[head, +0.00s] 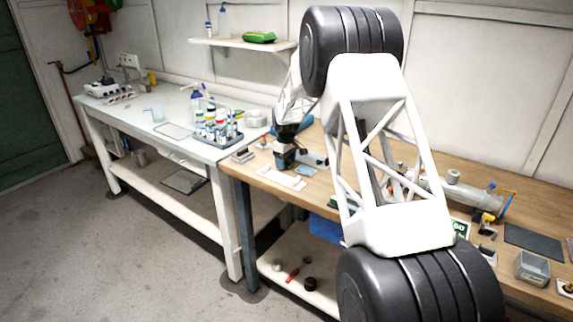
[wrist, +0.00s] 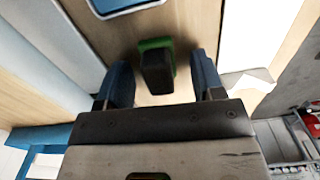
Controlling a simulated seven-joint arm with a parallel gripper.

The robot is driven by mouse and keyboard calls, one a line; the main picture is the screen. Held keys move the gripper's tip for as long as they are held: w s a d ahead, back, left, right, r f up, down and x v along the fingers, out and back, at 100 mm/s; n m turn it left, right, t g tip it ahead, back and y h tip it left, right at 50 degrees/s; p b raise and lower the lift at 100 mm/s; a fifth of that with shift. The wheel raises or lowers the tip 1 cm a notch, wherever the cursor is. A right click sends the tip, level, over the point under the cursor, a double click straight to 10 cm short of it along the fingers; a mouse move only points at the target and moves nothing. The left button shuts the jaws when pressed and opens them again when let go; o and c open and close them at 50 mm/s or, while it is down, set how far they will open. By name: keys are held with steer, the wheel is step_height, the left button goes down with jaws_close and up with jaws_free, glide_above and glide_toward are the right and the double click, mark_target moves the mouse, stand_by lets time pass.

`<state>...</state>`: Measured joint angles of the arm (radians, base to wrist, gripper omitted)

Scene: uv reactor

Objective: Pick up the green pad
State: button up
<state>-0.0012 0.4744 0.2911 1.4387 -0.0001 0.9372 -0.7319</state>
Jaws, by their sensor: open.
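A small block with a green edge (wrist: 155,43) and a dark top shows in the wrist view, on the light wooden surface. I take the green part to be the green pad; the dark part covers most of it. My gripper (wrist: 160,62) is open, with one blue finger on each side of the block and a visible gap on both sides. In the head view my gripper (head: 284,158) is low over the left end of the wooden bench; the pad cannot be made out there.
White flat pieces (head: 281,178) lie beside my gripper on the wooden bench (head: 240,172). A bottle rack (head: 216,133) stands on the white table to the left. A green case (head: 259,37) is on the wall shelf.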

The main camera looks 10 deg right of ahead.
mark_target(286, 159)
steer(key=c, duration=1)
steer(key=shift+r, duration=0.15)
steer(key=shift+r, duration=1.4)
steer(key=shift+s+r, duration=0.25)
steer(key=shift+r, duration=0.05)
steer(key=s, duration=0.5)
steer(key=s+r, duration=0.1)
steer(key=s, duration=0.9)
steer(key=shift+s+r, duration=0.15)
steer(key=shift+s, duration=0.1)
